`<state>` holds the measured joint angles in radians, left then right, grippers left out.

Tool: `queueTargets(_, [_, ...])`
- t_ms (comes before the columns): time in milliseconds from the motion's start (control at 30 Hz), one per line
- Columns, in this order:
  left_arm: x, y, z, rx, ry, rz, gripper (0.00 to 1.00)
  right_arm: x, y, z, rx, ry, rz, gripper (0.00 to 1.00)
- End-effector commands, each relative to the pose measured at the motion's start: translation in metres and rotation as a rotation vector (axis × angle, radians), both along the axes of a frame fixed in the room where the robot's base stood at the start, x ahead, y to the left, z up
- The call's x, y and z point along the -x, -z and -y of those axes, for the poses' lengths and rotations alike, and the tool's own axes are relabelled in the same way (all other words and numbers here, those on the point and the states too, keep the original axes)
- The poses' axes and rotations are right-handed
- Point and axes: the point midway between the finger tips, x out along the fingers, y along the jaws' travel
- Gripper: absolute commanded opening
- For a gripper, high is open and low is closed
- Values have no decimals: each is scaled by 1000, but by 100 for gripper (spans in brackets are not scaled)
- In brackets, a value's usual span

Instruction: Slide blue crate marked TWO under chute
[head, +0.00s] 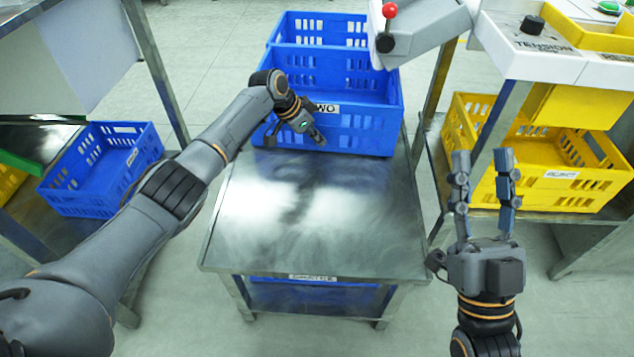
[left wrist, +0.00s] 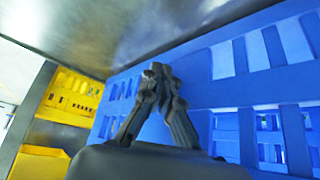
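The blue crate marked TWO (head: 365,135) stands at the far end of the metal table, its label partly hidden by my left gripper. The grey chute (head: 428,35) with a red-knobbed lever overlaps the crate's far right part in the head view. My left gripper (head: 318,138) is at the crate's front wall; contact cannot be told. In the left wrist view its fingertips (left wrist: 157,72) meet with nothing visible between them, before the blue lattice wall (left wrist: 235,125). My right gripper (head: 483,165) is open and empty, right of the table.
The near metal tabletop (head: 310,225) is clear. More blue crate wall (head: 325,28) shows behind crate TWO. Another blue crate (head: 95,180) stands on a left shelf. A yellow crate (head: 560,185) sits on the right shelf, below a tension panel (head: 545,40). A labelled blue crate (head: 315,295) is under the table.

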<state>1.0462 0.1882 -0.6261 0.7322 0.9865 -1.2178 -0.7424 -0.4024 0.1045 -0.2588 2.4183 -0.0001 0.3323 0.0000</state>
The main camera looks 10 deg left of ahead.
Motion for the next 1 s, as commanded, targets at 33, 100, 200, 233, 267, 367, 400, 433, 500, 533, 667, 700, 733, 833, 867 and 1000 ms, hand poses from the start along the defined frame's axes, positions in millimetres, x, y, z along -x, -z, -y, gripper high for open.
queueTargets(33, [-1,0,0,0,-1,2,0,0,0,0,0,0,0,40])
queueTargets(100, [-1,0,0,0,-1,2,0,0,0,0,-1,0,2,40])
queueTargets(200, [-1,0,0,0,-1,2,0,1,-1,0,-3,0,11,40])
queueTargets(233, [-1,0,0,0,-1,2,0,1,-1,0,-3,0,10,40])
queueTargets(267, [-1,0,0,0,-1,2,0,1,-1,0,-3,0,10,40])
queueTargets(367, [-1,0,0,0,-1,2,0,1,-1,0,-2,0,8,40])
queueTargets(400, [-1,0,0,0,-1,2,0,0,-1,0,-1,0,5,40])
queueTargets(433, [-1,0,0,0,-1,2,0,0,-1,0,0,0,1,40])
queueTargets(500, [0,-1,0,0,-1,2,0,-1,0,0,3,1,-7,40])
queueTargets(533, [0,0,0,0,-1,2,0,-2,0,0,4,1,-12,40])
queueTargets(667, [1,0,0,0,-1,2,0,-7,4,-1,14,2,-44,40])
queueTargets(700, [1,0,0,0,-1,2,0,-8,6,-1,17,4,-54,40])
queueTargets(733, [1,0,0,0,-1,2,0,-9,7,-1,19,4,-62,40])
queueTargets(833, [2,0,0,-1,-1,1,0,-12,10,-1,26,5,-85,40])
queueTargets(867, [2,0,0,-1,-1,1,0,-13,11,-2,28,6,-94,40])
queueTargets(1000, [3,0,0,-1,-1,1,0,-16,18,-2,37,7,-130,40])
